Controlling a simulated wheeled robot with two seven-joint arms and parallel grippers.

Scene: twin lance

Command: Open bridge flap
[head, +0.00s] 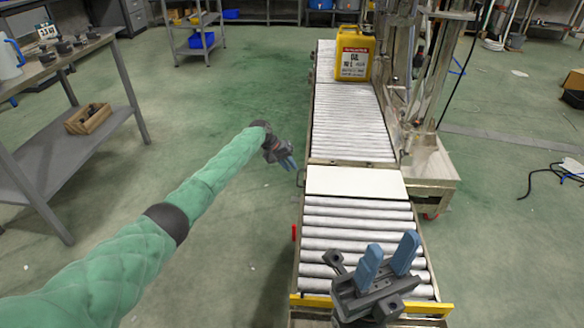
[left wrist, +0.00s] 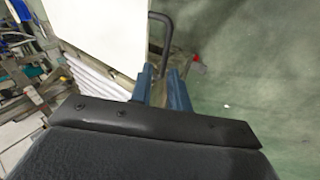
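The bridge flap (head: 355,182) is a flat cream panel lying level between the near and far roller sections. A dark loop handle (head: 299,177) stands out from its left edge. In the left wrist view, the flap (left wrist: 105,28) is at the upper left and the handle (left wrist: 166,27) is just beyond my fingers. My left gripper (head: 289,162) is just left of the handle, its blue fingers apart with nothing seen held. Whether they touch the handle is unclear. My right gripper (head: 393,243) is open and empty above the near rollers.
A yellow oil can (head: 354,53) stands on the far rollers (head: 350,120). A metal frame with hoses (head: 425,90) stands along the conveyor's right side. A grey workbench (head: 60,60) is at the left. Green floor left of the conveyor is clear.

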